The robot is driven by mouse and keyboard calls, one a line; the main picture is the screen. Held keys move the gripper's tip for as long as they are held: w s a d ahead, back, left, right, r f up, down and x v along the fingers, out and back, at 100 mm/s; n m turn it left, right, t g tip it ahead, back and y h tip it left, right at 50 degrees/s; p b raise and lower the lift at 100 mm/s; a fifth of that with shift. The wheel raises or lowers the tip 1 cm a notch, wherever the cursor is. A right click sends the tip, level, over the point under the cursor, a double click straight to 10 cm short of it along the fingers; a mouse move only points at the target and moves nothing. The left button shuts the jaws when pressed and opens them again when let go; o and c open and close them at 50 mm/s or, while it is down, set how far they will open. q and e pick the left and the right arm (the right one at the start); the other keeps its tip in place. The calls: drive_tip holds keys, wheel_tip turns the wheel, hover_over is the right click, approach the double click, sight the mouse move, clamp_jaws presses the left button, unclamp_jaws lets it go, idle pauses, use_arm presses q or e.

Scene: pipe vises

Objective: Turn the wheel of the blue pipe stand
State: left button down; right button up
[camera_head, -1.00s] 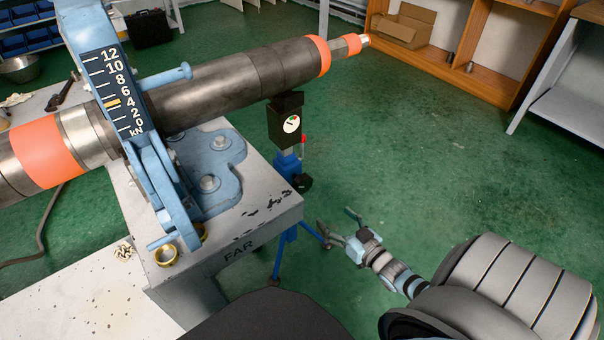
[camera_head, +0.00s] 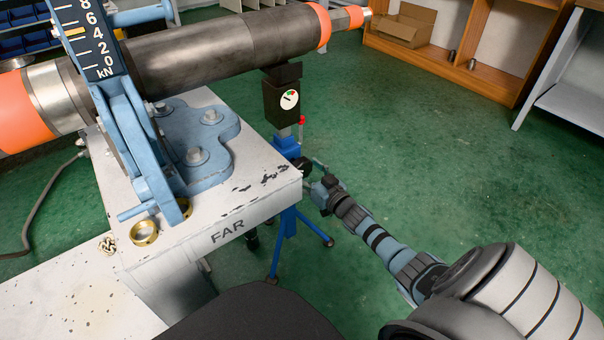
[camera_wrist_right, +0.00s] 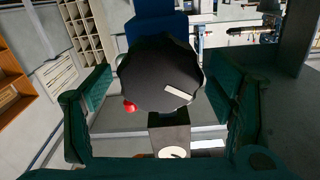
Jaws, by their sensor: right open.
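The blue pipe stand (camera_head: 287,146) stands at the right edge of the table, its black head with a dial gauge (camera_head: 289,99) under the grey pipe (camera_head: 235,45). Its wheel (camera_head: 303,164) is a black knob on the stand's side. In the right wrist view the wheel (camera_wrist_right: 160,72) is large, with a pale mark on its face. My right gripper (camera_head: 314,171) is open at the wheel. In the wrist view its fingers (camera_wrist_right: 158,84) stand on either side of the wheel with gaps; contact is not visible. My left gripper is not in view.
The white table (camera_head: 240,200) marked FAR is close to my right gripper's left. A small red knob (camera_head: 302,120) juts from the stand above the wheel. A blue clamp (camera_head: 130,130) and brass rings (camera_head: 145,232) are on the table. Green floor to the right is free.

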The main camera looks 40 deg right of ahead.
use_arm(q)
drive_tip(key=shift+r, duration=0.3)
use_arm(e)
drive_tip(key=shift+w, duration=0.2)
drive_tip(key=shift+c, duration=0.6)
drive_tip(key=c, duration=1.1)
drive_tip(key=shift+o, duration=0.2)
